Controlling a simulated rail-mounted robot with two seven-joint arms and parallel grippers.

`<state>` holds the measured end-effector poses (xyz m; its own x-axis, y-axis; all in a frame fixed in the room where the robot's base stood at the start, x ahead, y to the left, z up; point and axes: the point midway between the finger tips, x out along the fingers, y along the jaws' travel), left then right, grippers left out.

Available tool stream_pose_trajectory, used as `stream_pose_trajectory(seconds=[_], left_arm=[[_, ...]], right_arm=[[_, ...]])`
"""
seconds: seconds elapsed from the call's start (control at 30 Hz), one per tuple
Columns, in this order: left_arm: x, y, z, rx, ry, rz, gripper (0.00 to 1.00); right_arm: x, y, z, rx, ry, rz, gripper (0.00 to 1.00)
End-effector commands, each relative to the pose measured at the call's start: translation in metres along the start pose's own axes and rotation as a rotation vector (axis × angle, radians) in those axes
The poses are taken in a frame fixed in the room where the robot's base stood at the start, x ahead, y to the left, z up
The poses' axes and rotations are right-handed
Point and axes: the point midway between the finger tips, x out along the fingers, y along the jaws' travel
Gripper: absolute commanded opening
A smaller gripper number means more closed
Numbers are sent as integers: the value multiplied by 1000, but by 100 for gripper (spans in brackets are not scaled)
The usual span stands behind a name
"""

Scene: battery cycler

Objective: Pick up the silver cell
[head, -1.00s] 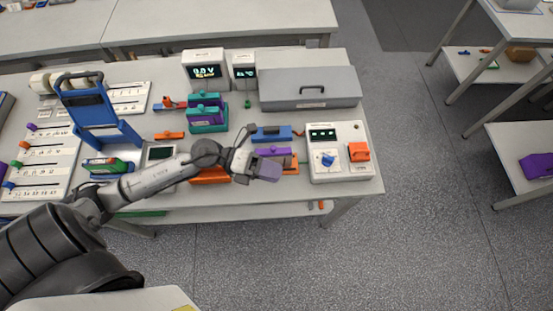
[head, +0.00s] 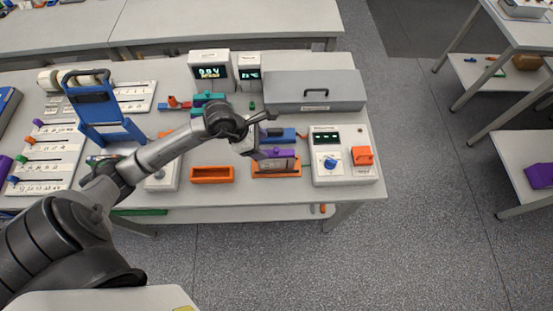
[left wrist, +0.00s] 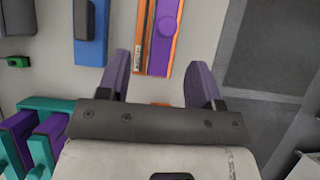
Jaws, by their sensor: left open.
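My left gripper (head: 272,152) is open above the bench, close to an orange tray (head: 277,172) with a purple-topped piece. In the left wrist view, the left gripper's fingers (left wrist: 163,62) are spread apart with nothing held between them. Beyond the tips lies the purple-topped piece (left wrist: 165,22) with a round knob, framed in orange. A narrow grey strip with a barcode label (left wrist: 139,55) runs along its left side; I cannot tell whether this is the silver cell. No other silver cell can be made out. My right gripper is out of view.
A blue block (head: 284,134) lies just behind the tray. A white device (head: 330,177) with a blue knob stands to the right. An empty orange tray (head: 212,174) is to the left. A grey lidded case (head: 315,92) lies behind.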

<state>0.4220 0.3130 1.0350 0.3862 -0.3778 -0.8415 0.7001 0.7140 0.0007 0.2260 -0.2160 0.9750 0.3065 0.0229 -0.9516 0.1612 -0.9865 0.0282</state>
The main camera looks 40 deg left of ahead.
Motion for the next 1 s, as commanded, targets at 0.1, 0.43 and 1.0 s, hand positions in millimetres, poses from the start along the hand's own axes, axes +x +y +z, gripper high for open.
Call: stream_pose_trajectory(seconds=[0.1,0.43,1.0], left_arm=[[12,0,0,-2,-1,-1,60],[34,-2,1,-3,-2,-4,60],[71,-3,0,0,0,0,60]], right_arm=[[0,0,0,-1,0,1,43],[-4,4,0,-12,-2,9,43],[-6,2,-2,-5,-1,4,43]])
